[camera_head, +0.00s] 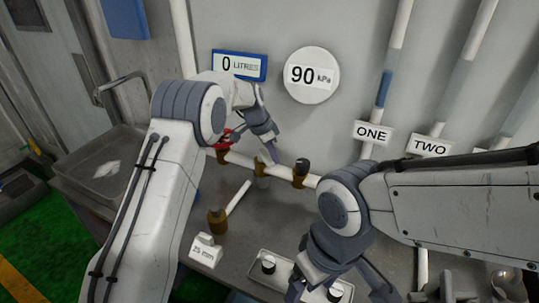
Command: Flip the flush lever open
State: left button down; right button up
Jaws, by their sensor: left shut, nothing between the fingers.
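A white pipe (240,159) with brass fittings runs along the back of the bench. A red handle (222,141) sits at its left end, partly hidden by my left arm. A brass fitting with a dark top (300,173) stands further right on the pipe. A separate brass fitting (217,221) with a white bar stands in front. No label shows which part is the flush lever. My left gripper (270,155) is shut and empty, pointing down by the pipe; contact cannot be told. My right gripper (337,292) is open, low over a tray at the front.
The tray (256,280) holds dark-topped pieces. A "25 mm" block (206,251) stands left of it. On the wall are a "0 LITRES" display (239,65), a "90 kPa" gauge (312,75) and tubes labelled ONE (373,133) and TWO (429,146). A sink (100,165) is at left.

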pick_arm(q)
jog(key=shift+s+a+f+m+g+b, duration=0.15)
jog(key=shift+a+m+b, duration=0.1)
jog(key=shift+m, duration=0.25)
jog(key=shift+s+a+r+m+g+b, duration=0.15)
jog(key=shift+a+m, duration=0.1)
jog(key=shift+m, duration=0.25)
jog(key=shift+s+a+m+g, duration=0.3)
jog(key=shift+a+m, duration=0.1)
jog(key=shift+m, duration=0.5)
jog(key=a+m, duration=0.1)
jog(key=a+m+g, duration=0.1)
jog(key=m, duration=0.1)
jog(key=a+m+p, duration=0.1)
jog(key=m, duration=0.1)
jog(key=shift+s+g, duration=0.25)
jog(key=shift+g, duration=0.05)
pick_arm(e)
jog(key=shift+f, duration=0.25)
pick_arm(q)
jog(key=shift+a, duration=0.2)
